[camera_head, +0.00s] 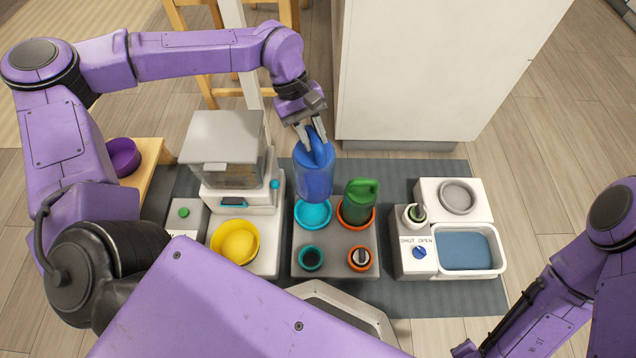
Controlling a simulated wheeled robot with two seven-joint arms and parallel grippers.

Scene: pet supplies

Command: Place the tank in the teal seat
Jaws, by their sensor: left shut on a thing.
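A blue tank (314,175) with a handle on top is upright in the grip of my left gripper (312,137), which is shut on the handle. The tank's lower end is over the back part of the teal seat (313,217), whose front shows as a bright round dish. I cannot tell whether the tank touches the seat. The seat is on a grey-brown base (335,240). My right arm shows at the lower right, but its gripper is out of view.
A green tank (358,205) stands in an orange seat (345,222) right beside the teal one. Small teal (311,258) and orange (360,258) rings are in front. A feeder with a yellow bowl (235,242) stands left; a unit with a blue-filled basin (463,250) stands right.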

